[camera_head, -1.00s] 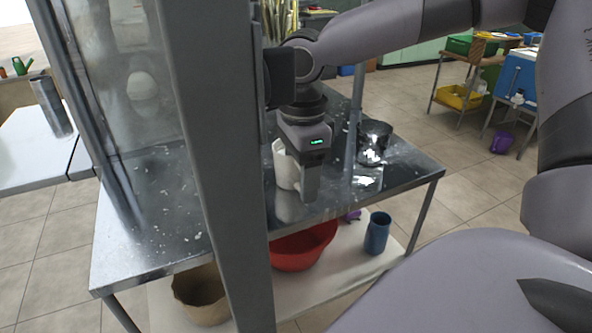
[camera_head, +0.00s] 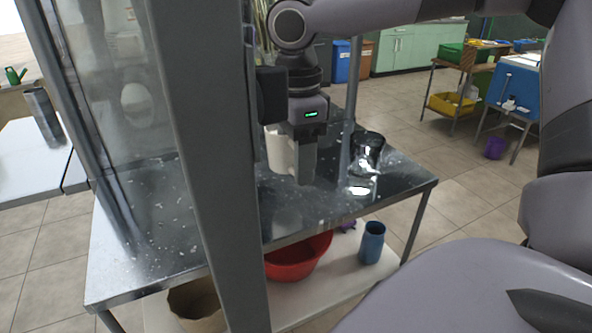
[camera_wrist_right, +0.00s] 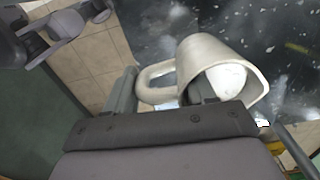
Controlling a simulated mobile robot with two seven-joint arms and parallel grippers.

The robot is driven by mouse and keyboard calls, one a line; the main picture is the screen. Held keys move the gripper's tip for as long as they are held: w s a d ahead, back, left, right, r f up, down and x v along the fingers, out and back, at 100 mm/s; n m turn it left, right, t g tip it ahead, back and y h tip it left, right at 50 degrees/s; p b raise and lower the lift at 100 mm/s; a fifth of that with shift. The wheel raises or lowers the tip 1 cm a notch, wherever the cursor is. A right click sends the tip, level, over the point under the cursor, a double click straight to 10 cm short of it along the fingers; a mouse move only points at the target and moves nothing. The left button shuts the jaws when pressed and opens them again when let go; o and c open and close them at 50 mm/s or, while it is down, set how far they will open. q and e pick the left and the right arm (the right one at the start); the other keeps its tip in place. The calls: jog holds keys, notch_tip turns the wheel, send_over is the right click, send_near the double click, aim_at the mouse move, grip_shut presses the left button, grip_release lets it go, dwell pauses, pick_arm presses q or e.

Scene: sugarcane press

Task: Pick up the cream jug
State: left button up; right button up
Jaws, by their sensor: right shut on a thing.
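The cream jug (camera_head: 277,150) is a pale, off-white vessel with a loop handle. In the head view it is partly hidden behind my right gripper (camera_head: 305,172). In the right wrist view the jug (camera_wrist_right: 216,58) shows its wide rim and pale inside, with its handle toward the left. My right gripper (camera_wrist_right: 160,88) is shut on the jug at its handle, with one finger left of the loop and the other by the jug's wall. The jug appears a little above the metal table (camera_head: 205,225). My left gripper is not in view.
A grey post (camera_head: 200,150) stands close to the jug on the left. A red basin (camera_head: 300,262) and a blue cup (camera_head: 371,243) are on the lower shelf.

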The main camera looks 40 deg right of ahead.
notch_tip(320, 180, up, 14)
jog(key=p, duration=0.2)
dwell(0.7)
dwell(2.8)
jog(key=shift+s, duration=0.1)
